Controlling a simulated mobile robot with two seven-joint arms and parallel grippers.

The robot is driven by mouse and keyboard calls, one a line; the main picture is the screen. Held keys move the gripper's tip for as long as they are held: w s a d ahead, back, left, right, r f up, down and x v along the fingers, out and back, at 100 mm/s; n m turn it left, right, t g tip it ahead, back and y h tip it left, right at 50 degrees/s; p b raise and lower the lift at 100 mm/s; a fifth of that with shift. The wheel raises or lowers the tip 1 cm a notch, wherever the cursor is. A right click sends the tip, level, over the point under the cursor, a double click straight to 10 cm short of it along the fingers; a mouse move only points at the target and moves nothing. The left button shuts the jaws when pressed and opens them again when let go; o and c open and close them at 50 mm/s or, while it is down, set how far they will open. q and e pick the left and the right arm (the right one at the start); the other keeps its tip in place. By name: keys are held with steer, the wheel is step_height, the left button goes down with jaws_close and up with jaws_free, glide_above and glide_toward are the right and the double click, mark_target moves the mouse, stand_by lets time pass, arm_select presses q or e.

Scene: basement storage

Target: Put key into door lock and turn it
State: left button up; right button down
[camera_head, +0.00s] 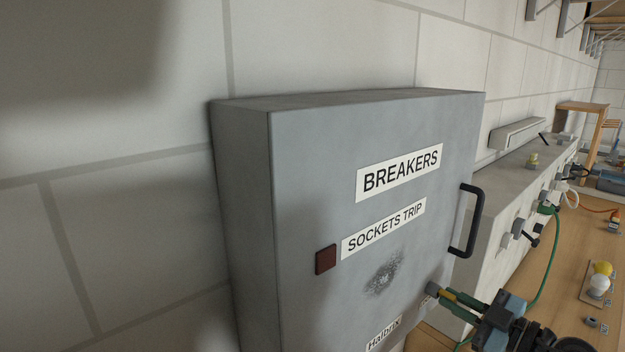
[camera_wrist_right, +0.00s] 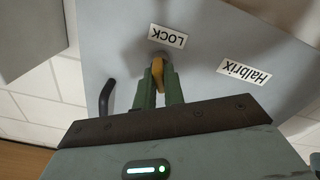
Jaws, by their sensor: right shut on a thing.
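A grey breaker box (camera_head: 310,180) with a closed door hangs on the wall. Its round lock (camera_head: 432,287) sits low on the right side of the door, beside a label mostly hidden in the head view. The LOCK label (camera_wrist_right: 168,36) shows in the right wrist view. My right gripper (camera_head: 452,298) is shut on a yellow key (camera_wrist_right: 159,72) between its green fingers, directly in front of the lock. The key's front end meets the lock area; I cannot tell whether it is inserted or how deep. My left gripper is not in view.
A black door handle (camera_head: 472,220) stands out on the door's right edge, above the lock. A dark red square (camera_head: 326,259) is on the door. To the right, a wooden bench (camera_head: 565,270) carries bulbs, plugs and a green cable (camera_head: 547,260).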

steer(key=c, duration=1.4)
jaws_free()
steer(key=shift+w+a+r, duration=0.1)
steer(key=shift+w+a, duration=0.1)
steer(key=shift+s+d, duration=0.1)
steer(key=shift+v, duration=0.8)
steer(key=v, duration=0.7)
steer(key=shift+s+d, duration=0.15)
steer(key=shift+d, duration=0.05)
